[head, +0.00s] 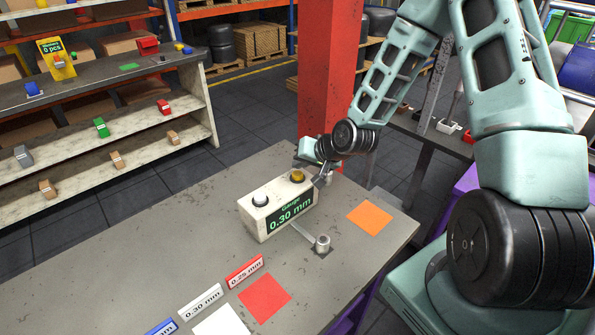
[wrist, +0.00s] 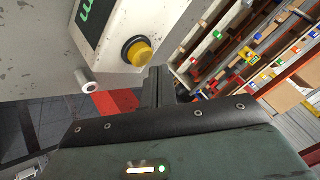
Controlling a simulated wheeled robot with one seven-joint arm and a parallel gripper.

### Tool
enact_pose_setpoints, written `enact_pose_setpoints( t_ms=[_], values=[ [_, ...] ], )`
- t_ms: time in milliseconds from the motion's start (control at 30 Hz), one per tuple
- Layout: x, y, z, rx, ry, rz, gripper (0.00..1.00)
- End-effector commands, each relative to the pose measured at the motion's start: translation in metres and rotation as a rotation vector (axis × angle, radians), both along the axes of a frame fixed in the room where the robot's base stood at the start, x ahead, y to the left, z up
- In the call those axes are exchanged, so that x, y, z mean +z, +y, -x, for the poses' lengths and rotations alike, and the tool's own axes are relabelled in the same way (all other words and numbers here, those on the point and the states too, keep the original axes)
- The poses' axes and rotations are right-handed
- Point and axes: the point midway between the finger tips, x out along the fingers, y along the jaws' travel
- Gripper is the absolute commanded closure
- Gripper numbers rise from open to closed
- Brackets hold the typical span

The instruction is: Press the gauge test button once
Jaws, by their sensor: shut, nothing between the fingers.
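The gauge (head: 280,205) is a cream box on the grey table, with a green-on-black display reading 0.30 mm. I can read no label that says which is the test button. In the wrist view the yellow button (wrist: 138,53) is close beside my gripper (wrist: 158,78), which is shut and empty. In the head view my gripper (head: 325,174) is at the gauge's right end, partly hidden. I cannot tell whether it touches the gauge.
A small metal cylinder (head: 322,243) stands in front of the gauge. Flat orange (head: 370,215), red (head: 264,298) and white (head: 221,322) squares lie on the table, with size signs nearby. A red pillar (head: 331,75) rises behind. The table's left part is clear.

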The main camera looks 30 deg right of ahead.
Motion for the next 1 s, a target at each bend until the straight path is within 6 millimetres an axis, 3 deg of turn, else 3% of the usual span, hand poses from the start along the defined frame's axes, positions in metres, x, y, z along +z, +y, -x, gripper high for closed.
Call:
enact_pose_setpoints(
  t_ms=[267,800,1000],
  values=[
    [0.002,0.0,0.0,0.0,0.0,0.0,1.0],
    [0.049,0.0,0.0,0.001,0.001,0.0,1.0],
    [0.049,0.0,0.0,0.001,0.001,0.0,1.0]
  ],
)
